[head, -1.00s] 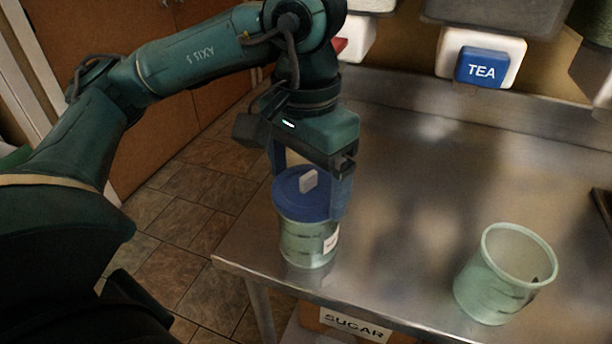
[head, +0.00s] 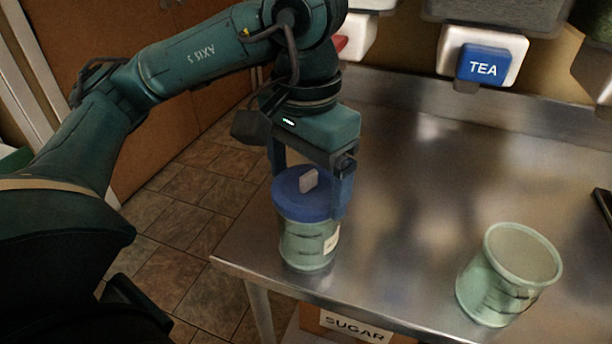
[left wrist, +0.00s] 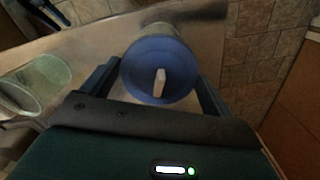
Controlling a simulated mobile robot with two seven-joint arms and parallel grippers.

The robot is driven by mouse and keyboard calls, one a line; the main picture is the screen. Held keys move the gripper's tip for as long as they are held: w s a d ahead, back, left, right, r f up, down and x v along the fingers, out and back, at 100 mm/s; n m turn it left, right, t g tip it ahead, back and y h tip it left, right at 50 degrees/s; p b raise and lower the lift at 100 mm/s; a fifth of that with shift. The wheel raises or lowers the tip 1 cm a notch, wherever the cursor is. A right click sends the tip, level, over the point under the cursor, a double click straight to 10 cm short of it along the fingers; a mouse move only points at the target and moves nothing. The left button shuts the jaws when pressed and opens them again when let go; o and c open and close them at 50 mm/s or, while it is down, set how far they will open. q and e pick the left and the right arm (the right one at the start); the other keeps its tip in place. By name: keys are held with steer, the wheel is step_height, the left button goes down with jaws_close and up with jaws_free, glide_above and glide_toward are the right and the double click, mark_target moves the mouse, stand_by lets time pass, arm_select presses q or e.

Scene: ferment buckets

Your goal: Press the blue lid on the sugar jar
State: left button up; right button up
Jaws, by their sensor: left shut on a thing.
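The blue lid (head: 303,203) with a pale upright tab sits on top of a pale green jar (head: 306,243) near the left front corner of the metal table. The jar stands upright and has a small white label at its right side, too small to read. My left gripper (head: 310,196) points down with its fingers on either side of the lid, shut on it. The left wrist view also shows the lid (left wrist: 158,70) between the two fingers (left wrist: 160,82). Whether the lid is fully seated I cannot tell. My right gripper is not in view.
An open, lidless pale green jar (head: 506,275) stands at the table's front right. The metal table (head: 420,190) is clear between the jars. A dispenser labelled TEA (head: 483,64) hangs at the back. A box labelled SUGAR (head: 355,327) sits below the front edge.

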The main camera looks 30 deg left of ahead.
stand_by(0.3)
arm_select(q)
steer(key=o, duration=0.7)
steer(key=shift+o, duration=0.2)
steer(key=shift+r+p, duration=0.85)
steer(key=shift+r, duration=0.55)
steer(key=shift+r+p, duration=1.85)
steer(key=shift+r, duration=0.3)
jaws_close()
